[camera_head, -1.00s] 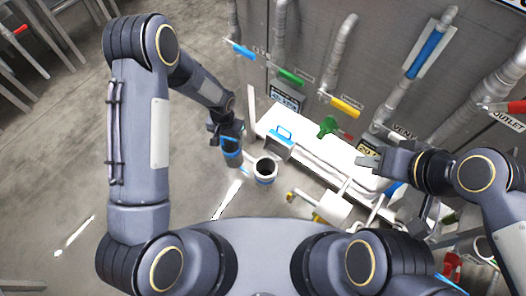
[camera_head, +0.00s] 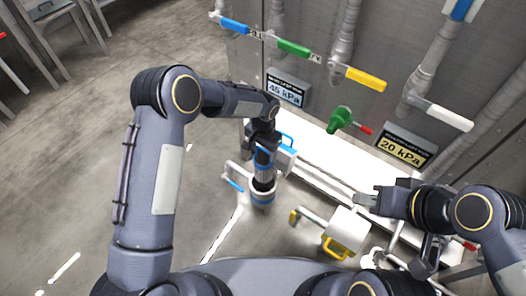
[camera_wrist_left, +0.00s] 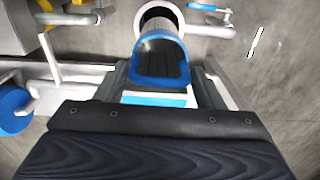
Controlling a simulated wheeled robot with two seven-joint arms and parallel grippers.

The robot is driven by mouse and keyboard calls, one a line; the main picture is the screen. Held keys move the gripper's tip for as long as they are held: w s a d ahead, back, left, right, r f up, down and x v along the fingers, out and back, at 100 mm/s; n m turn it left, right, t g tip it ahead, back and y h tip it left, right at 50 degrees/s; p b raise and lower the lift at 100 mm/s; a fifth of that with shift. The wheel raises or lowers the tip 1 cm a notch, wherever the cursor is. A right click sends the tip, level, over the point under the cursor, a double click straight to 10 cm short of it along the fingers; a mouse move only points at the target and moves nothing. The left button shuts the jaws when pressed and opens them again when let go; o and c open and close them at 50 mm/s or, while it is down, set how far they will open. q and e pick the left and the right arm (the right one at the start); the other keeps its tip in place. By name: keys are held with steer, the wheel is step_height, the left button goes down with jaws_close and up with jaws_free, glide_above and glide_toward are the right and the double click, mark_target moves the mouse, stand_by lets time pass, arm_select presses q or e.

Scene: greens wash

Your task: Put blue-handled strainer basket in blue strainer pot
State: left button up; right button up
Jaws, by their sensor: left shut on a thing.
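My left gripper (camera_head: 263,146) is shut on the blue-handled strainer basket (camera_head: 264,170), a dark mesh cylinder with blue bands, held nearly upright. In the left wrist view the basket (camera_wrist_left: 160,62) shows its blue rim between the fingers (camera_wrist_left: 162,92). The blue strainer pot (camera_head: 262,196), pale with a blue band, stands directly below the basket. In the left wrist view the pot's white rim (camera_wrist_left: 142,20) and dark mouth show just beyond the basket. I cannot tell whether the basket's lower end is inside the mouth. My right gripper (camera_head: 368,199) is away to the right, its jaw opening unclear.
A yellow-handled strainer pot (camera_head: 347,228) stands to the right. A blue-handled lid or bracket (camera_head: 284,155) is behind my left gripper. Coloured valve levers, such as the green one (camera_head: 293,47), line the back wall.

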mark_target(263, 178)
arm_select(q)
steer(key=shift+s, duration=0.1)
step_height(263, 178, down, 18)
steer(key=b, duration=1.2)
steer(key=shift+r+b, duration=0.15)
steer(key=shift+b, duration=0.25)
steer(key=shift+f+b, duration=0.5)
steer(key=shift+f, duration=0.2)
steer(key=o, duration=1.4)
steer(key=shift+o, duration=0.2)
